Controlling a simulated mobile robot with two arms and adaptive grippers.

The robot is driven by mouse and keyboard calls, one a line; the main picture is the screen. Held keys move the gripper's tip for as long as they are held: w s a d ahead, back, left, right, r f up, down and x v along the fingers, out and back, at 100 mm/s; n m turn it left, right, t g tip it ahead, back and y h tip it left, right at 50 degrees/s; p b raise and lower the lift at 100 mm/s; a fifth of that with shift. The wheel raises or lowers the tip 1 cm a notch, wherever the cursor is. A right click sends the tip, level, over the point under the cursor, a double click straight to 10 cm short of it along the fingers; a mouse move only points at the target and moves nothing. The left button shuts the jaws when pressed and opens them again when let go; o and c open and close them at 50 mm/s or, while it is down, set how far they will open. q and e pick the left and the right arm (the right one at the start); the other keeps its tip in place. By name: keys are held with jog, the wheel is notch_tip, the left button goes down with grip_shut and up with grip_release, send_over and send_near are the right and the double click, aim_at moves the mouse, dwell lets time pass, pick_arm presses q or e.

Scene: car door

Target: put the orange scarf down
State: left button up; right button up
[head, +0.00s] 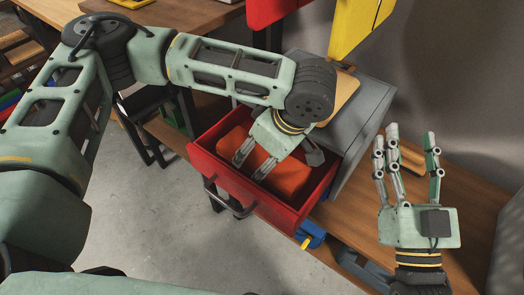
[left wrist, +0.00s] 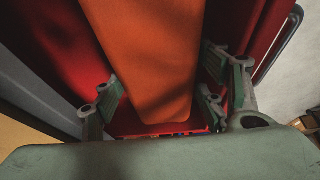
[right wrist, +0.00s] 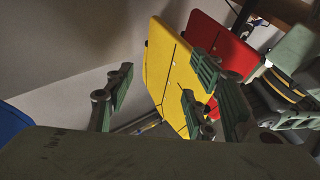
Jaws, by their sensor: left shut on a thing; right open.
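The orange scarf (head: 285,178) is a folded, block-like bundle inside the open red drawer (head: 257,205). My left gripper (head: 254,172) reaches down into the drawer and is shut on the scarf. In the left wrist view the scarf (left wrist: 150,60) passes between the fingers, with the red drawer around it. I cannot tell whether the scarf touches the drawer floor. My right gripper (head: 409,150) is open and empty, fingers pointing up, above the wooden bench at the right.
The drawer belongs to a grey cabinet (head: 365,110) on the wooden bench (head: 455,205). Yellow (head: 355,25) and red (head: 270,10) panels stand behind it. A blue object (head: 312,234) lies below the drawer's right side. Grey floor is open in front of the drawer.

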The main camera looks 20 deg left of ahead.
pick_arm(q)
jog(key=shift+f, duration=0.2)
jog(key=o, duration=1)
pick_arm(e)
jog(key=shift+d+f, duration=0.1)
jog(key=shift+f, duration=0.3)
pick_arm(q)
jog(key=shift+r, duration=0.15)
jog(key=shift+r+b, duration=0.3)
jog(key=shift+r, duration=0.25)
jog(key=p+v, duration=0.2)
jog(key=v, duration=0.3)
jog(key=shift+d+r, duration=0.15)
jog(key=shift+r, duration=0.2)
jog(key=shift+p+v, duration=1.05)
jog(key=shift+v, duration=2)
pick_arm(e)
notch_tip(320, 180, down, 16)
jog(key=s+d+g+h, duration=0.2)
jog(key=g+h, duration=0.1)
jog(key=g, duration=0.6)
jog(key=shift+d+m, duration=0.3)
jog(key=shift+d, duration=0.05)
jog(key=shift+s, duration=0.1)
